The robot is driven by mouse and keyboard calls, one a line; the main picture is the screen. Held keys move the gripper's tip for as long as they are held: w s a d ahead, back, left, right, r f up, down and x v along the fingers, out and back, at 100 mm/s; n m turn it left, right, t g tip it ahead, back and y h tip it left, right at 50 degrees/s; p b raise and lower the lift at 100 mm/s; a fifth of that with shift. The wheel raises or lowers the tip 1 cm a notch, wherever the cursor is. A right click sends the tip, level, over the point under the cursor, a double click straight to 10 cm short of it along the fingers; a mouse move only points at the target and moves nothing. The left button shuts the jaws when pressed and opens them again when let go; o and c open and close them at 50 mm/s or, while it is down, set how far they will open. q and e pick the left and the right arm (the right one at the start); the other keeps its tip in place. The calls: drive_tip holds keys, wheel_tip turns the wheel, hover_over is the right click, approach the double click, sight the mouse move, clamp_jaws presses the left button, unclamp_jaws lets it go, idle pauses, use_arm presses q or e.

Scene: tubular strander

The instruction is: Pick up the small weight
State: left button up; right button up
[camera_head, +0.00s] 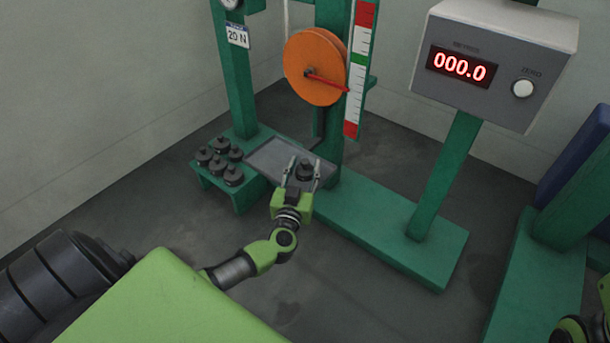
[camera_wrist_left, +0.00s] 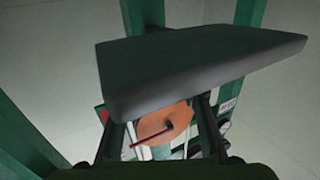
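A small dark weight (camera_head: 305,171) with a knobbed top stands at the right end of the grey tray (camera_head: 268,160) in the head view. My left gripper (camera_head: 304,168) has its fingers apart, one on each side of this weight; I cannot tell whether they touch it. In the left wrist view a dark slab (camera_wrist_left: 190,65), apparently the tray, hides the fingertips and the weight. The fingers (camera_wrist_left: 160,125) show well apart below it. Several other dark weights (camera_head: 233,176) stand on a low green stand.
An orange wheel (camera_head: 314,68) and a red, white and green scale (camera_head: 360,65) rise behind the tray. A display box (camera_head: 495,60) reading 000.0 stands at right on a green post (camera_head: 447,175). A green base beam (camera_head: 390,225) runs along the floor. Floor in front is clear.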

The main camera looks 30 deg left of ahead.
use_arm(q)
drive_tip(key=shift+w+a, duration=0.2)
drive_tip(key=shift+w, duration=0.35)
clamp_jaws()
drive_tip(key=shift+r, duration=0.1)
drive_tip(key=shift+r, duration=0.1)
